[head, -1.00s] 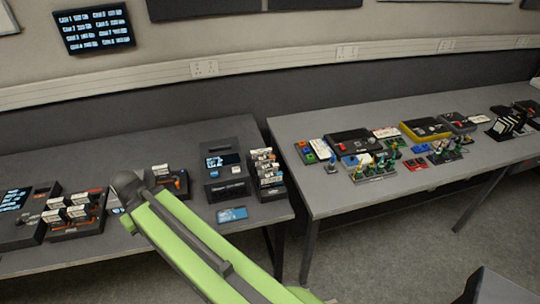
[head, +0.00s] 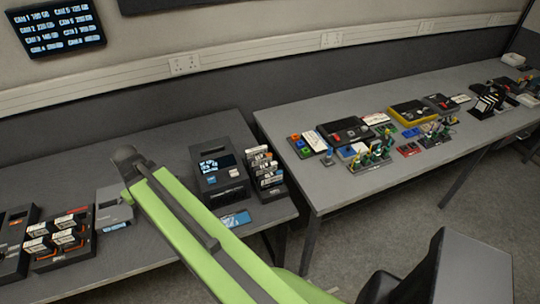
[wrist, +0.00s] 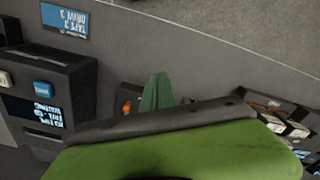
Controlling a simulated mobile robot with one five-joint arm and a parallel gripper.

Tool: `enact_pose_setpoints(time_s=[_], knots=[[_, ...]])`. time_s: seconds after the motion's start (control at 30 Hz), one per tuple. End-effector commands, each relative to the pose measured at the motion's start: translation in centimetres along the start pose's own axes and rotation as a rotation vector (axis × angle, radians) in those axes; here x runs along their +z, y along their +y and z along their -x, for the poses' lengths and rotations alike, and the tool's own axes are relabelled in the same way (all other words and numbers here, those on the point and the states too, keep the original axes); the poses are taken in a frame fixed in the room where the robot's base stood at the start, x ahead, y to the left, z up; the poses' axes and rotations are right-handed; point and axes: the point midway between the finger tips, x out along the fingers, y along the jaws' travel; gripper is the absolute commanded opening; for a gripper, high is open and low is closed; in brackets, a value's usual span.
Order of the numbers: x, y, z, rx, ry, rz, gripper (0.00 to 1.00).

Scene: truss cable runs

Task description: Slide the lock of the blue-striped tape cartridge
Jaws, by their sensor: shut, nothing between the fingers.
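A stepped rack of several tape cartridges (head: 265,168) stands at the right end of the left table, beside a dark tape drive (head: 218,165). More white-labelled cartridges (head: 65,229) stand in a dark tray at the left. The stripes are too small to tell which cartridge is the blue-striped one, and I cannot make out its lock. My gripper (wrist: 157,92) shows in the wrist view as narrow green fingers, shut and empty, over the table beside the tape drive (wrist: 46,96). In the head view my green arm hides the table behind it.
A blue label card (head: 235,219) lies before the drive, near the table edge. A grey box (head: 113,208) stands left of my arm. The right table (head: 330,195) holds several devices, across a narrow gap. A large dark object (head: 440,268) stands on the floor at lower right.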

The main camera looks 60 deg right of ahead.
Motion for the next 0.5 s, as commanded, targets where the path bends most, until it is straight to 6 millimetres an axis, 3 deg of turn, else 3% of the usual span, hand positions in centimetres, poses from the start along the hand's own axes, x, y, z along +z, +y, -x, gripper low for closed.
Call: enact_pose_setpoints(time_s=[0.03,0.1,0.17,0.2,0.3,0.4,0.5], knots=[[-0.1,5.4,0.7,0.0,0.0,-0.069,0.0],[0.8,12.2,1.2,0.0,0.0,-0.147,0.0],[2.2,18.0,1.6,0.0,0.0,-0.213,0.0],[3.5,21.7,1.8,0.0,0.0,-0.257,0.0],[7.5,29.9,2.4,0.0,0.0,-0.356,0.0],[11.6,35.8,2.7,0.0,0.0,-0.434,0.0],[14.8,39.5,2.9,-0.001,0.0,-0.485,0.0]])
